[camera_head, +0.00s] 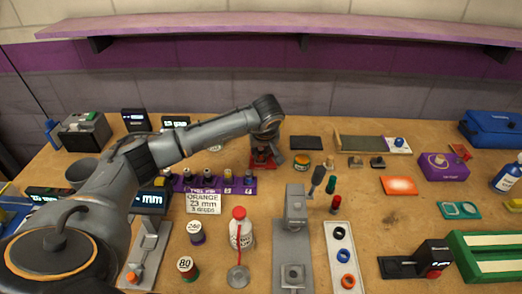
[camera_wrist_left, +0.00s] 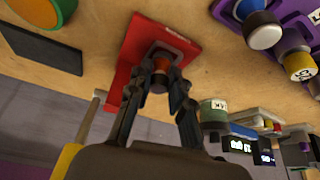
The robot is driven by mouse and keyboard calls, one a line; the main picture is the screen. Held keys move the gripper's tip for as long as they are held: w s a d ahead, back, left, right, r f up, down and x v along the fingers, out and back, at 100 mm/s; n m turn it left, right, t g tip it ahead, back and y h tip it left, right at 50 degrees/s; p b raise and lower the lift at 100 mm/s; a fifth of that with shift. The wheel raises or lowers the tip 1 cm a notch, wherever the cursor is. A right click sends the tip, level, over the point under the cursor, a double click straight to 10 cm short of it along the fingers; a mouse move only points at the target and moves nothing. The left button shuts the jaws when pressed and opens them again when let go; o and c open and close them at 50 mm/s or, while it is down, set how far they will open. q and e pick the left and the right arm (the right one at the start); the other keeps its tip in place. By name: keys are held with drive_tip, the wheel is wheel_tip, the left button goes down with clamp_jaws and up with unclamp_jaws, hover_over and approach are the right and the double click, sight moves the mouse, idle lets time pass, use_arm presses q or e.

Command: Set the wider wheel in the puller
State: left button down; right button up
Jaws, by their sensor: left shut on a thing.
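My left gripper (camera_head: 263,146) reaches down at the back middle of the bench, over a red block (camera_head: 262,160). In the left wrist view my left gripper (camera_wrist_left: 162,88) is shut on a small orange and dark round piece (camera_wrist_left: 160,66), perhaps a wheel. Beyond the piece is the red plate (camera_wrist_left: 133,62) with a grey metal part around or behind the piece. I cannot tell if the piece touches it, nor surely which thing is the puller. My right gripper is not in view.
A purple rack (camera_head: 245,190) with several round pieces stands left of the gripper. A sign (camera_head: 204,203) reads "ORANGE 23 mm". A grey stand (camera_head: 295,210), a white tray of rings (camera_head: 335,262) and a white bottle (camera_head: 240,230) stand nearer.

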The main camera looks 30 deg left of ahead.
use_arm(q)
drive_tip(key=shift+f, duration=0.15)
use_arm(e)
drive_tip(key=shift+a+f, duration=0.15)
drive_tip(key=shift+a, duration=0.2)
